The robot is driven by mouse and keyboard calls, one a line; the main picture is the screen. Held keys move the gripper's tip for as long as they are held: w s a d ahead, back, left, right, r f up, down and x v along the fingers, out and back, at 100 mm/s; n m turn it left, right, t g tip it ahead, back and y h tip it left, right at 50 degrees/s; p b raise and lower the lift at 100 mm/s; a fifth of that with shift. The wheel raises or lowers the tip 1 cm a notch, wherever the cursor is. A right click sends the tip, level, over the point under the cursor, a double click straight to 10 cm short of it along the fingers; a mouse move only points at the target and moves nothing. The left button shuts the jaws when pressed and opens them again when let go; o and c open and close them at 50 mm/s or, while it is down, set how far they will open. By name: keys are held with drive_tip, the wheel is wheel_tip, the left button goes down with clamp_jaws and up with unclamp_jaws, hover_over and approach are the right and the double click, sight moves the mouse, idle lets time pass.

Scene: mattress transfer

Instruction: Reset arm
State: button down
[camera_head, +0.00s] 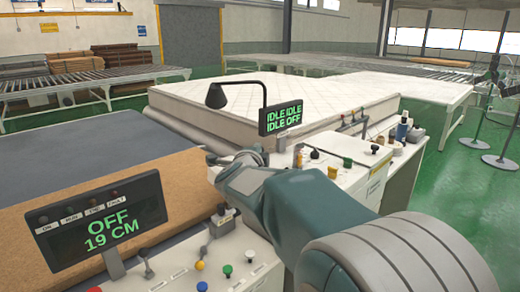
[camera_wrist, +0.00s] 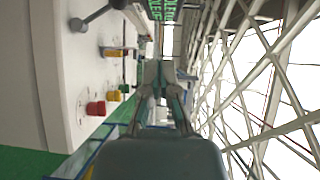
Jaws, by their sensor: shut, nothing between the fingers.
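My gripper (camera_head: 212,158) is at the end of my teal and grey arm, which reaches in from the lower right in the head view. It is over the space between the near control panel and the far one, left of the far panel's knobs. In the wrist view, the gripper (camera_wrist: 160,75) points away from the camera with its fingers together and nothing between them. The wrist view is turned sideways, with a white panel at the left and the roof trusses at the right.
A near display (camera_head: 97,222) reads OFF 19 CM. A far display (camera_head: 284,115) reads IDLE and OFF. A white mattress (camera_head: 275,100) lies behind the far panel (camera_head: 340,175). A brown board (camera_head: 130,200) lies left. Red (camera_wrist: 96,108) and yellow knobs (camera_wrist: 114,96) stand close.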

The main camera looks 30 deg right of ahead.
drive_tip(key=s+a+f+n+y, duration=0.2)
drive_tip(key=s+a+n+y, duration=0.4)
drive_tip(key=a+n, duration=0.2)
drive_tip(key=s+a+f+n+y, duration=0.2)
drive_tip(key=s+a+n+y, duration=0.3)
drive_tip(key=a+n, duration=0.35)
drive_tip(key=s+f+n+g, duration=0.4)
drive_tip(key=s+f, duration=0.1)
drive_tip(key=s, duration=0.4)
drive_tip(key=s+f+n+g, duration=0.3)
drive_tip(key=s+f+n, duration=0.1)
drive_tip(key=s, duration=0.6)
drive_tip(key=shift+s+a+f+n+g, duration=0.2)
drive_tip(key=shift+a+f+n+g, duration=0.2)
drive_tip(key=shift+f, duration=0.3)
